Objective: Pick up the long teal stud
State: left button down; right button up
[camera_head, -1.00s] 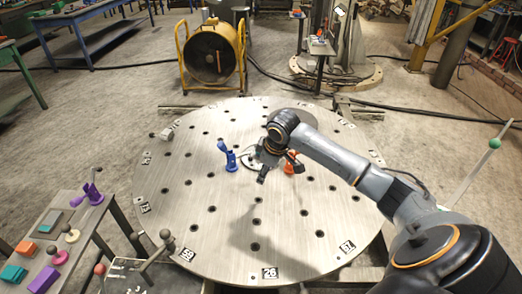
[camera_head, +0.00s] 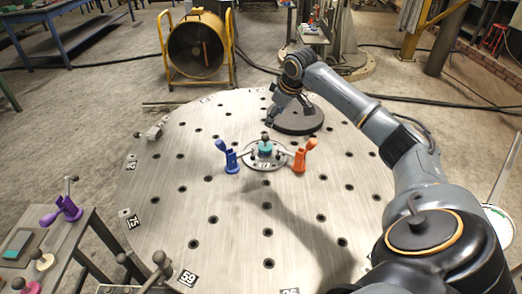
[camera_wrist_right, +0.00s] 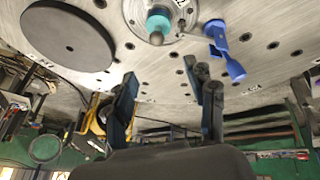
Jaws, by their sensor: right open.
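The teal stud (camera_head: 265,148), with a dark knob at its top, stands upright in a pale round fixture (camera_head: 267,165) on the large metal table. A blue clamp (camera_head: 228,157) is on its left and an orange clamp (camera_head: 301,155) on its right. The right wrist view shows the stud (camera_wrist_right: 158,22) near the top edge, beyond the fingertips. My right gripper (camera_head: 284,108) is open and empty, above the table behind the stud and near a dark disc (camera_head: 306,124). Its two fingers also show in the right wrist view (camera_wrist_right: 166,82), apart from the stud. My left gripper is out of view.
The round table (camera_head: 220,215) has many holes and is largely bare in front of the fixture. A side table (camera_head: 75,243) at lower left carries a purple clamp (camera_head: 65,205). A yellow-framed fan (camera_head: 197,47) stands behind.

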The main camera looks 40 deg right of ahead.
aim_at(266, 135)
jog(key=x, duration=1)
jog(key=shift+w+d, duration=0.1)
jog(key=shift+w, duration=0.15)
jog(key=x, duration=0.5)
jog(key=shift+s+d+f, duration=0.1)
jog(key=shift+d+f, duration=0.2)
grip_shut()
